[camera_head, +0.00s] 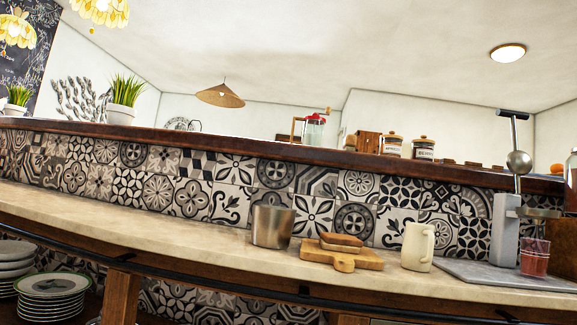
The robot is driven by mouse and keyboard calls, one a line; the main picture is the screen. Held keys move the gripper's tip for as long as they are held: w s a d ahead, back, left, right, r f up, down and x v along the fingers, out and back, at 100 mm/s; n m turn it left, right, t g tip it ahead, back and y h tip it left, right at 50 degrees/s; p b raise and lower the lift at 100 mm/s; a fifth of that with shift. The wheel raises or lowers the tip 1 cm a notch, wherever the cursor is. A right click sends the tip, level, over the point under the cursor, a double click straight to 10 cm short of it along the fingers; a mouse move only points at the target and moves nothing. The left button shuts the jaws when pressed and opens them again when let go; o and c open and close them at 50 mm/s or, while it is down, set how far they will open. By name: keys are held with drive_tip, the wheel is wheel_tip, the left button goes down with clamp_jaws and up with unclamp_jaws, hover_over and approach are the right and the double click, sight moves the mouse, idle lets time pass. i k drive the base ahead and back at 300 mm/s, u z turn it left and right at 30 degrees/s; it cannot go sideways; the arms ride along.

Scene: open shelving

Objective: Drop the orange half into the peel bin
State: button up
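I see no orange half that I can make out. A small orange round thing (557,169) sits on the upper ledge at the far right, too small to tell if it is whole or cut. A plain metal tub (272,227) stands upright on the counter near the middle; it may be the peel bin, but no label shows and its inside is hidden. A grey lever press (506,230) stands at the right, with a cup of red liquid (535,258) by it. My gripper is not in view.
A wooden board (345,261) with a brown slab on it and a cream mug (418,247) stand between the tub and the press. The pale counter (120,218) is clear at the left. Stacked plates (52,288) sit below it. A tiled wall rises behind.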

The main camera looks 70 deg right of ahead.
sight(264, 237)
drive_tip(key=z, duration=0.5)
drive_tip(key=i, duration=1.2)
drive_tip(key=z, duration=0.75)
drive_tip(key=k, duration=0.6)
